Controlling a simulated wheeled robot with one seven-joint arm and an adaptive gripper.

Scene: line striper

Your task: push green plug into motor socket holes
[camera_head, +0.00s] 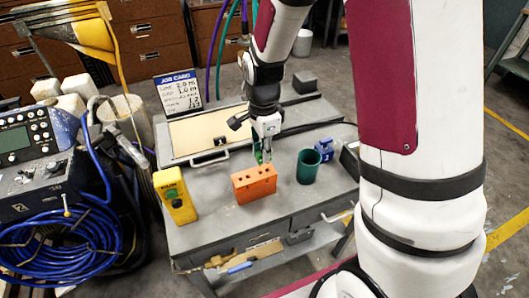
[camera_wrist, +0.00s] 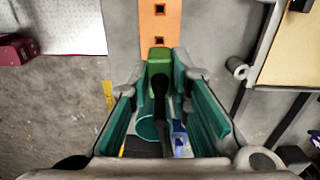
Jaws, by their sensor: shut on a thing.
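The green plug (camera_wrist: 159,62) with a black cable is held between the teal fingers of my gripper (camera_wrist: 162,75). In the head view my gripper (camera_head: 263,155) points down just behind the orange block, and a little of the green plug (camera_head: 257,153) shows there. The orange block (camera_head: 254,187) has several dark holes in its top and stands on the grey bench. In the wrist view the plug overlaps the near end of the orange block (camera_wrist: 160,25), with square holes ahead of it. I cannot tell whether plug and block touch. No label marks the block as the motor socket.
A green cup (camera_head: 308,167) and a blue item (camera_head: 324,150) stand right of the block. A yellow box with a green button (camera_head: 175,197) stands at the bench's left edge. A tan panel (camera_head: 207,131) and job card (camera_head: 178,91) are behind. Bench between yellow box and block is clear.

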